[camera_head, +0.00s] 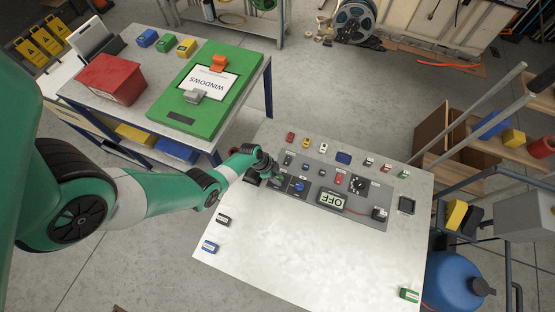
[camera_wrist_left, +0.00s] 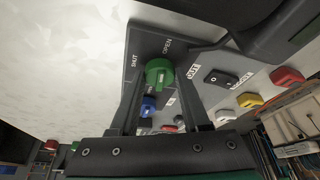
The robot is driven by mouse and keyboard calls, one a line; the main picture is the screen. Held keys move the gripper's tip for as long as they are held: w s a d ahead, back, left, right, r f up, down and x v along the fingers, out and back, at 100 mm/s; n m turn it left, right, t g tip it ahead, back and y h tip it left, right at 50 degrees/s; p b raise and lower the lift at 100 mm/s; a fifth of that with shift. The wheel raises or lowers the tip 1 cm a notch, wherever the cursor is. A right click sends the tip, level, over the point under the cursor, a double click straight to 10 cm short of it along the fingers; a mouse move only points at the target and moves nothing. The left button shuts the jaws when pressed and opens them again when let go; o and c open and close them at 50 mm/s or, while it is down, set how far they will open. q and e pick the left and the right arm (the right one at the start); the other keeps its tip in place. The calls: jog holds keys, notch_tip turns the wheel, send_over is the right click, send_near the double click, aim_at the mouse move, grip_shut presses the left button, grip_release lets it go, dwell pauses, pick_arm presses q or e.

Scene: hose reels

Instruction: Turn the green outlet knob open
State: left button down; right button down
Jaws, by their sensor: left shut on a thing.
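The green outlet knob (camera_wrist_left: 159,72) sits on a dark plate marked SHUT and OPEN in the left wrist view. My left gripper (camera_wrist_left: 162,88) has one finger on each side of the knob and is shut on it. In the head view my left gripper (camera_head: 273,172) is down at the left end of the grey control panel (camera_head: 328,187), mostly hiding the knob there. The exact angle of the knob between the two words is hard to tell. My right gripper is not in view.
A blue knob (camera_head: 299,186) is close beside the gripper on the panel. A display reading OFF (camera_head: 332,201) and several switches are farther right. The front of the white table (camera_head: 310,250) is mostly clear. A side table with a green board (camera_head: 218,108) stands behind.

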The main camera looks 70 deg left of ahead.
pick_arm(q)
jog(key=shift+a+m+g+h, duration=0.1)
jog(key=shift+m+g+h, duration=0.2)
jog(key=shift+m, duration=0.6)
jog(key=shift+c, duration=1.9)
grip_release()
jog(key=p+v, duration=1.1)
jog(key=p, duration=0.1)
jog(key=shift+s+r, duration=0.15)
jog(key=shift+r, duration=0.15)
jog(key=shift+a, duration=0.1)
